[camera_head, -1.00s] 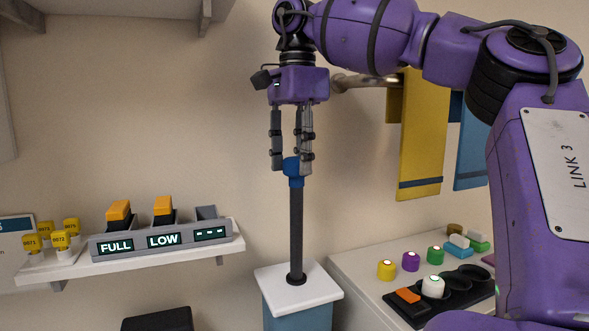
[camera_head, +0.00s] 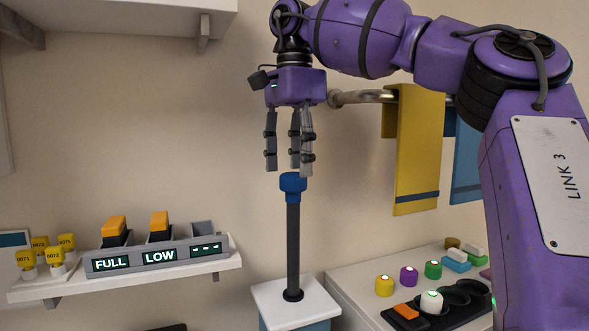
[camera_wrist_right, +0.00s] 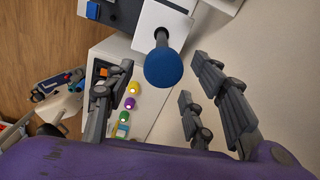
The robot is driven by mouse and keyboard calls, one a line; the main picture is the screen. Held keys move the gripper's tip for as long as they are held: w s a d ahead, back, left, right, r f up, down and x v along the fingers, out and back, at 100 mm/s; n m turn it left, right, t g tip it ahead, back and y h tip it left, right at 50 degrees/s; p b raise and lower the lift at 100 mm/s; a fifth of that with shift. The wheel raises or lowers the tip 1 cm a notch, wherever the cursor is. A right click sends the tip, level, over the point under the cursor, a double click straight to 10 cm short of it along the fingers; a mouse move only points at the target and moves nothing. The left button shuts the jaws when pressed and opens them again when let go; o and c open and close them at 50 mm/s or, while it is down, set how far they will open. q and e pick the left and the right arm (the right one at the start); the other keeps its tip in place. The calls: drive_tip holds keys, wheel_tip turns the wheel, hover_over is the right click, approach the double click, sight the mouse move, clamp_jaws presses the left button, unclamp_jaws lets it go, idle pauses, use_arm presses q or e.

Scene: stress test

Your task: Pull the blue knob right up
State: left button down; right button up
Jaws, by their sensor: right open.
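The blue knob (camera_head: 292,183) tops a dark upright rod (camera_head: 293,250) that rises from a white-topped pedestal (camera_head: 272,297). In the right wrist view the knob (camera_wrist_right: 164,68) is a round blue disc seen from above, with the rod running away behind it. My right gripper (camera_head: 289,170) points down just above the knob, its fingers spread open and empty. In the wrist view its fingers stand to either side of the knob, apart from it. My left gripper does not show.
A wall shelf (camera_head: 180,276) at left carries a panel (camera_head: 160,256) reading FULL and LOW, and yellow tags. At right a white counter (camera_head: 350,290) holds coloured knobs. Yellow (camera_head: 416,150) and blue cloths hang from a rail behind my right arm.

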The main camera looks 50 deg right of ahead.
sight(294, 174)
drive_tip(key=shift+s+a+r, duration=0.1)
drive_tip(key=shift+r, duration=2.65)
